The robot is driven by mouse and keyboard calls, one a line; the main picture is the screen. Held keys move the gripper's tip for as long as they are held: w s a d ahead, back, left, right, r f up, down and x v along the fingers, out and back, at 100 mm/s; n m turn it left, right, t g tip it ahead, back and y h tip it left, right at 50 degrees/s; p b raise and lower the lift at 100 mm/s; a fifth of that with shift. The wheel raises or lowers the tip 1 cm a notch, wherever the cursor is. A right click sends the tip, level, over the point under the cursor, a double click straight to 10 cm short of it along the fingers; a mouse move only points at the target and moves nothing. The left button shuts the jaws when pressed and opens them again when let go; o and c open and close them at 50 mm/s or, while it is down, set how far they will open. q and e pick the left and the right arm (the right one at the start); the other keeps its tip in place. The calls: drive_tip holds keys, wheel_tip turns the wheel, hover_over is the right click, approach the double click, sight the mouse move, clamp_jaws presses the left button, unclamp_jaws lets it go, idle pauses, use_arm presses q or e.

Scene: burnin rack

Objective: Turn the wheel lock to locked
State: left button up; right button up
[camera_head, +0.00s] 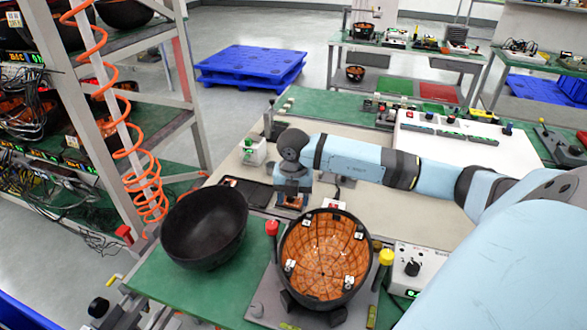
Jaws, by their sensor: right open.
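My right gripper (291,201) reaches in from the right and points down over the bench, just behind the orange-lined bowl. It is open, and a small copper-coloured piece shows at its fingertips; I cannot tell whether they touch it. My left gripper is not in view. No part is clearly marked as the wheel lock. A red-ended lever (125,234) at the foot of the rack and a round black knob (98,307) at the lower left both show, but I cannot tell whether either one is it.
A black bowl (205,228) and an orange-lined bowl (325,255) in a fixture stand on the bench's green mat. A control box with a black knob (412,268) is to the right. The rack (185,85) and orange coiled hose stand left. A blue pallet (250,67) lies behind.

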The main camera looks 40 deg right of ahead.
drive_tip(key=shift+r, duration=2.05)
wheel_tip(320, 180, down, 13)
drive_tip(key=n+p, duration=0.3)
drive_tip(key=n, duration=1.2)
drive_tip(key=shift+f, duration=0.45)
